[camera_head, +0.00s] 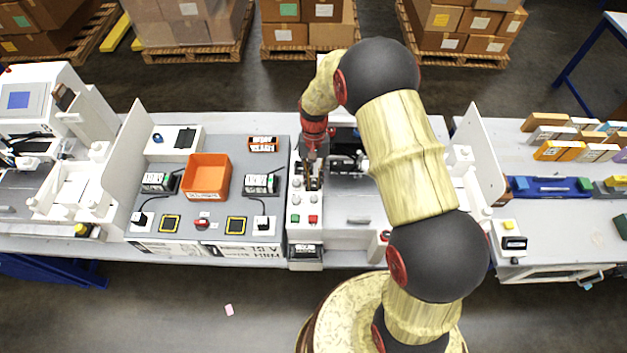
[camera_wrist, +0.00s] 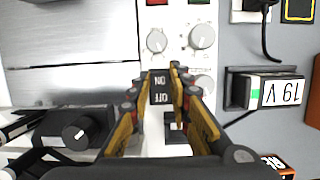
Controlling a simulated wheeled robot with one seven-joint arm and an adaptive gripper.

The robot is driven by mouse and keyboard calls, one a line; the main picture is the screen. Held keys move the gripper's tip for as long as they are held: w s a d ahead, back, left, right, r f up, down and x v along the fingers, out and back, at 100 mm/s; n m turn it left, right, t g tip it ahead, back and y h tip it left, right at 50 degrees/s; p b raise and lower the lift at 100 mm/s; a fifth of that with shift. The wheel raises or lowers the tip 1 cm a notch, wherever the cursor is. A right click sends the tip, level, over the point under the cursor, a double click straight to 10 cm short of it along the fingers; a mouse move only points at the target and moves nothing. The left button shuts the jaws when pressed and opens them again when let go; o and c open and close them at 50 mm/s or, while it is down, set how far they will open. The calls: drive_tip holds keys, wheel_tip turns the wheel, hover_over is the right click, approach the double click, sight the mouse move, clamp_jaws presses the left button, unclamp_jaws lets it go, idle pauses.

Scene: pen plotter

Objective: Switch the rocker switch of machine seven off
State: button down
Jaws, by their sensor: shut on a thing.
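In the wrist view, the black rocker switch (camera_wrist: 161,90) with upside-down ON and OFF lettering sits on a white control panel (camera_wrist: 154,20). My gripper (camera_wrist: 161,70) points at the panel, its two dark and yellow fingers on either side of the switch. The fingertips are shut on it. Which way the rocker is tipped I cannot tell. In the head view my gripper (camera_head: 313,182) is over the upper part of the white panel (camera_head: 303,232) and hides the switch there.
Grey knobs (camera_wrist: 202,36) stand close beside my fingers. A black part (camera_wrist: 177,128) lies between the fingers, nearer the wrist. A black device (camera_wrist: 270,92) is to the right. In the head view, an orange bin (camera_head: 206,176) stands left of the panel.

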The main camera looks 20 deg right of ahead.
drive_tip(key=shift+w+g, duration=0.1)
drive_tip(key=shift+g, duration=0.2)
drive_tip(key=c, duration=1.9)
unclamp_jaws()
drive_tip(key=v, duration=1.2)
drive_tip(key=shift+d, duration=0.1)
